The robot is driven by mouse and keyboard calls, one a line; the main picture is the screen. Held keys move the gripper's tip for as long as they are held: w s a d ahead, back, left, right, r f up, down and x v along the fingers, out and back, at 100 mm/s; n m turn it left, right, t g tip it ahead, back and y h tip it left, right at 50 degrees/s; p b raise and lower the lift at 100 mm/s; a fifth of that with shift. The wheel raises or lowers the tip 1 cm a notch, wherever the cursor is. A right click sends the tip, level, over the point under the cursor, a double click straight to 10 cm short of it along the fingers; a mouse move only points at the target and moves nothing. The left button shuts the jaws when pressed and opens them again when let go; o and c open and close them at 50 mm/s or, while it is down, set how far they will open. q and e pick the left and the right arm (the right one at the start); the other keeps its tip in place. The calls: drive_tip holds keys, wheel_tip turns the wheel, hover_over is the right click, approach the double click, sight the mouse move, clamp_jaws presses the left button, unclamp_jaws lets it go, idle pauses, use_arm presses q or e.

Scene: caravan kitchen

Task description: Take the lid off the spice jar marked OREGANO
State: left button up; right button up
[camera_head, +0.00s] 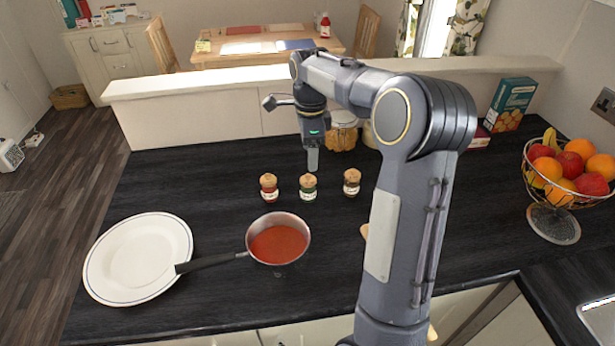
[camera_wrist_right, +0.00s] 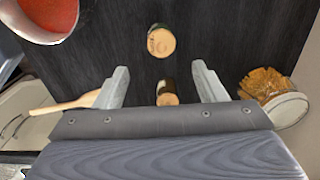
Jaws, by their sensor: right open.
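Three small spice jars with cork lids stand in a row on the dark counter. One has red contents (camera_head: 269,188), the middle one is green (camera_head: 308,188), and the right one is dark (camera_head: 352,184). Their labels are too small to read, so I cannot tell which is OREGANO. My right gripper (camera_head: 313,162) points down above the row, near the middle jar, open and empty. In the right wrist view its fingers (camera_wrist_right: 161,80) are spread; what seems the middle jar (camera_wrist_right: 161,42) lies beyond them, and another jar (camera_wrist_right: 168,94) shows between them. My left gripper is out of view.
A pan of red sauce (camera_head: 278,243) and a white plate (camera_head: 138,258) are at the front left. A jar of pasta (camera_wrist_right: 265,88) stands behind the row. A fruit basket (camera_head: 553,222) is at the right. A wooden utensil (camera_wrist_right: 68,104) lies nearby. A low ledge (camera_head: 200,88) bounds the back.

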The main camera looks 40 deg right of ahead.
sight(308, 175)
drive_tip(key=f, duration=0.3)
drive_tip(key=f+p, duration=0.1)
drive_tip(key=f, duration=0.3)
drive_tip(key=shift+w+a+f, duration=0.1)
drive_tip(key=shift+w+f, duration=0.1)
drive_tip(key=shift+f, duration=0.1)
drive_tip(key=c, duration=1)
